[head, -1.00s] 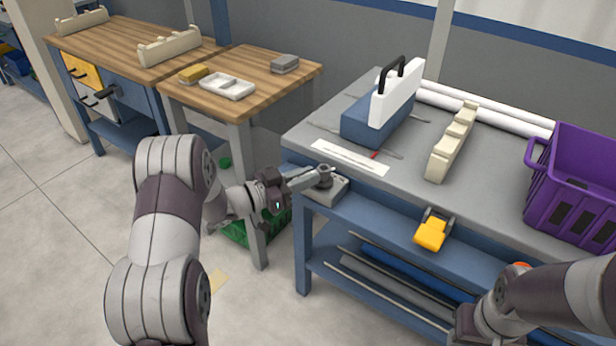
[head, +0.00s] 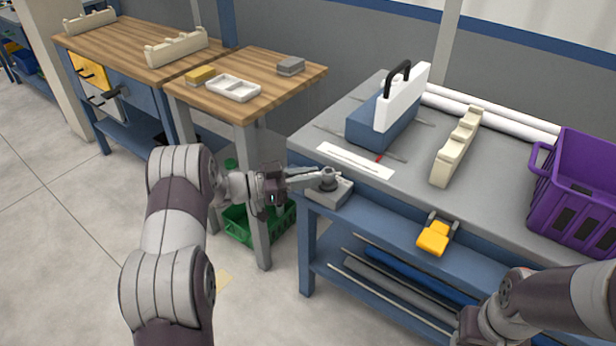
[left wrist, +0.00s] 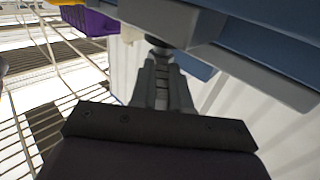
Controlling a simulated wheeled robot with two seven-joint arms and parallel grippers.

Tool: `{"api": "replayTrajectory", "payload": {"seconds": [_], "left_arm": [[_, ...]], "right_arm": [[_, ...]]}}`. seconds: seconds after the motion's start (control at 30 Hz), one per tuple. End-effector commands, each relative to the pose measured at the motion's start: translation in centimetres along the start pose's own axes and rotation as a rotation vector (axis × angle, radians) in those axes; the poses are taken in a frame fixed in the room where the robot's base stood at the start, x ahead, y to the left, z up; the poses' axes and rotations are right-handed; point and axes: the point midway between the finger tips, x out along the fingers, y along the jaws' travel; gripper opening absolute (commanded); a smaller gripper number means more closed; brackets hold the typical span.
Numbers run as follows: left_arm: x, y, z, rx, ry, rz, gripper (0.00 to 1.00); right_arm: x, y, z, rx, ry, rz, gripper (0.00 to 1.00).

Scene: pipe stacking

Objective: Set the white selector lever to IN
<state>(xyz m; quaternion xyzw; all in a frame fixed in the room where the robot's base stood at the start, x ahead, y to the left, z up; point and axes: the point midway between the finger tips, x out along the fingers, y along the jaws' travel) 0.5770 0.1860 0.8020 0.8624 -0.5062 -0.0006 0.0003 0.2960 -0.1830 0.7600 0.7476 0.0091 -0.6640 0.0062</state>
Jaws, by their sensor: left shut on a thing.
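A grey selector box (head: 330,192) with a dark round hub (head: 328,179) is mounted at the near left corner of the grey bench. My left gripper (head: 328,174) reaches in from the left over this hub, with its jaws shut. In the left wrist view the fingers (left wrist: 163,85) close at the dark hub (left wrist: 158,42) beside the grey box (left wrist: 165,18). The white lever is mostly hidden between the fingers, and I cannot read its marks or setting.
The grey bench (head: 405,185) carries a blue box with a white panel (head: 375,122), a cream notched rack (head: 457,147), white pipes (head: 490,121) and a purple crate (head: 580,185). A green crate (head: 240,228) stands below.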

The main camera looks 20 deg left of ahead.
Motion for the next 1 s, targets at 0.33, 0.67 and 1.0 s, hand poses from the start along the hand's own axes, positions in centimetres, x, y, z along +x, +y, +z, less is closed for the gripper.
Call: {"api": "replayTrajectory", "payload": {"seconds": [0.33,0.67,1.0], "left_arm": [[0.0,0.0,-0.1,0.002,0.001,0.001,0.41],[-5.6,-0.1,-0.2,0.001,0.001,-0.005,0.41],[-12.3,-0.1,-0.1,0.002,0.001,-0.001,0.41]], "right_arm": [[0.0,0.0,0.0,0.000,0.000,0.000,0.43],[-0.8,0.0,-0.1,0.000,0.000,0.000,0.43],[-1.2,0.0,-0.1,0.000,0.000,0.000,0.43]]}}
